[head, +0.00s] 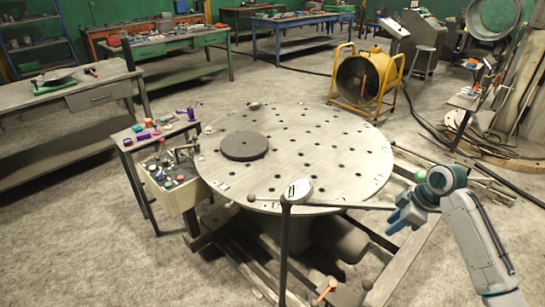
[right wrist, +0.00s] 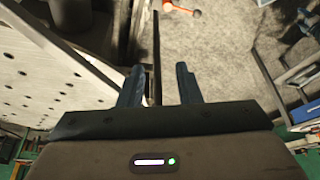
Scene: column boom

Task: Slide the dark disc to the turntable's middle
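The dark disc (head: 244,146) lies flat on the round grey turntable (head: 330,165), left of the turntable's middle. The turntable's top has many small holes. My right gripper (head: 398,218) is off the turntable's right front edge, apart from both turntable and disc. In the right wrist view its two fingers (right wrist: 158,72) are spread with nothing held between them. The turntable's holed top (right wrist: 40,75) also shows at the left of that view. My left gripper is not in view.
A post with a small white dial (head: 298,190) and a thin horizontal bar stands at the turntable's front edge. A tool stand (head: 165,180) is close on the left. A yellow-framed fan (head: 363,78) stands behind. An orange-headed tool (head: 326,288) is low in front.

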